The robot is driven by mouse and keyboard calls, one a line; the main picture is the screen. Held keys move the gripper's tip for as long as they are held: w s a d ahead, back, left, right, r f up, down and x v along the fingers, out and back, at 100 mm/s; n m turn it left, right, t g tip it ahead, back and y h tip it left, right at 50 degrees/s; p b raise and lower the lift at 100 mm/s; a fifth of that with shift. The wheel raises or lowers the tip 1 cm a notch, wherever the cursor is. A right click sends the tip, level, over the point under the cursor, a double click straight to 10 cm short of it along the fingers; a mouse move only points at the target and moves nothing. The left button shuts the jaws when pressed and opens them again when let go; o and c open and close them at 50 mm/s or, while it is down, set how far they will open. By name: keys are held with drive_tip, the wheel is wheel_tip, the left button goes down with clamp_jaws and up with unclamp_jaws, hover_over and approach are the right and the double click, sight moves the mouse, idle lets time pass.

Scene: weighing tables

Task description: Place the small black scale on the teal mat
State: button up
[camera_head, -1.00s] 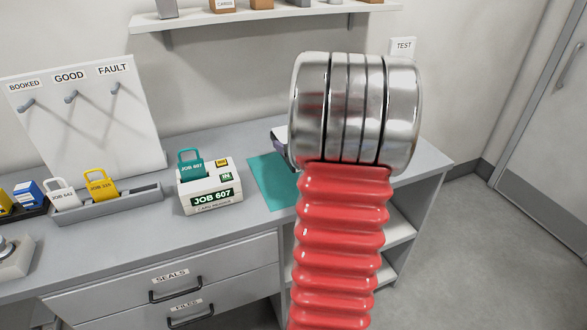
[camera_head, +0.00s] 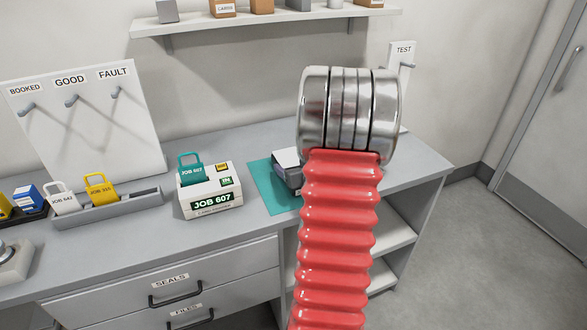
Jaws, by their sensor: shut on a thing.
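The teal mat (camera_head: 271,186) lies on the grey counter, right of the white JOB 607 box. The small black scale (camera_head: 288,165) shows in part over the mat, with a pale top and a dark side. The rest of it is hidden behind my arm. My gripper (camera_head: 348,112) shows only as the silver wrist end, just right of and in front of the scale; its fingers are hidden. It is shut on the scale. The scale is over or on the mat; I cannot tell whether it touches.
The JOB 607 box (camera_head: 212,193) with a teal padlock stands close left of the mat. A grey tray (camera_head: 120,207) with padlocks is further left. A labelled peg board (camera_head: 75,125) leans on the wall. A shelf (camera_head: 260,22) hangs above. The counter ends at the right.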

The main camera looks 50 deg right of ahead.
drive_tip(key=shift+f, duration=0.35)
drive_tip(key=o, duration=1.3)
drive_tip(key=shift+f, duration=0.1)
drive_tip(key=shift+o, duration=0.2)
drive_tip(key=shift+s+a+r, duration=0.2)
drive_tip(key=shift+s+r, duration=0.15)
drive_tip(key=shift+s, duration=0.1)
drive_tip(key=shift+v, duration=5.5)
drive_tip(key=shift+a+f, duration=0.1)
drive_tip(key=shift+a, duration=0.05)
